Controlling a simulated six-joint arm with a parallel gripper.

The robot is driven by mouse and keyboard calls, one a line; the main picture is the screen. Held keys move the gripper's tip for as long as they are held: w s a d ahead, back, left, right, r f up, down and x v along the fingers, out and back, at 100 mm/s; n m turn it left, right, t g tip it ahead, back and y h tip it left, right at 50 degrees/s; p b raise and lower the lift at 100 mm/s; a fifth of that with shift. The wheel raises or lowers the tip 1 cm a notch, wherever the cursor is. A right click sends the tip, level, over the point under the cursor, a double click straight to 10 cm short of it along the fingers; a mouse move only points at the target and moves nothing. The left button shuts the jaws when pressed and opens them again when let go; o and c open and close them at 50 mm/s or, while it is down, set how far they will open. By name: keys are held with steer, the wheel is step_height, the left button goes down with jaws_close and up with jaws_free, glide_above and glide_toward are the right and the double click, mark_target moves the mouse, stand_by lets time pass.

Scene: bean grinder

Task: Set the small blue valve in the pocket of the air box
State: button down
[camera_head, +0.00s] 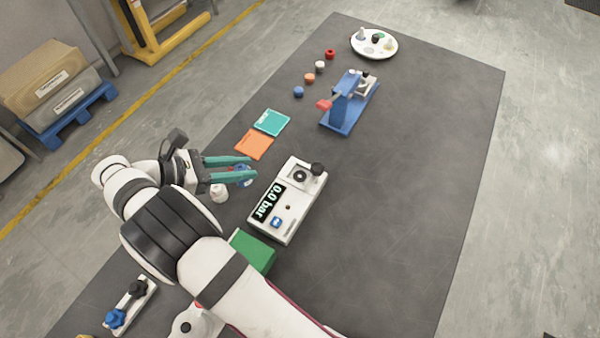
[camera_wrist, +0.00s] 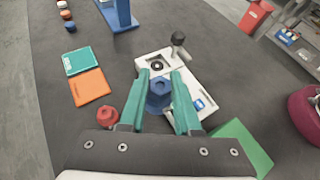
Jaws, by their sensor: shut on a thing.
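My gripper (camera_head: 250,167) is shut on the small blue valve (camera_wrist: 158,95), held between its two green fingers in the wrist view. In the head view the blue valve (camera_head: 243,174) is partly hidden by the fingers. The air box (camera_head: 292,217) is white, with a display reading 0.0 bar. The gripper is left of the box in the head view. The valve's height above the table cannot be told.
A black knob (camera_head: 317,169) stands up at the box's corner. A green block (camera_head: 254,251) is near the box's front end. Teal (camera_head: 271,122) and orange (camera_head: 254,145) squares lie behind the gripper. A blue stand (camera_head: 348,108) is farther back. The table right of the box is clear.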

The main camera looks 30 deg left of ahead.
steer(key=x, duration=1.5)
steer(key=shift+f, duration=0.35)
steer(key=shift+w+f, duration=0.1)
steer(key=shift+w, duration=0.05)
steer(key=shift+f, duration=0.15)
steer(key=c, duration=0.9)
jaws_free()
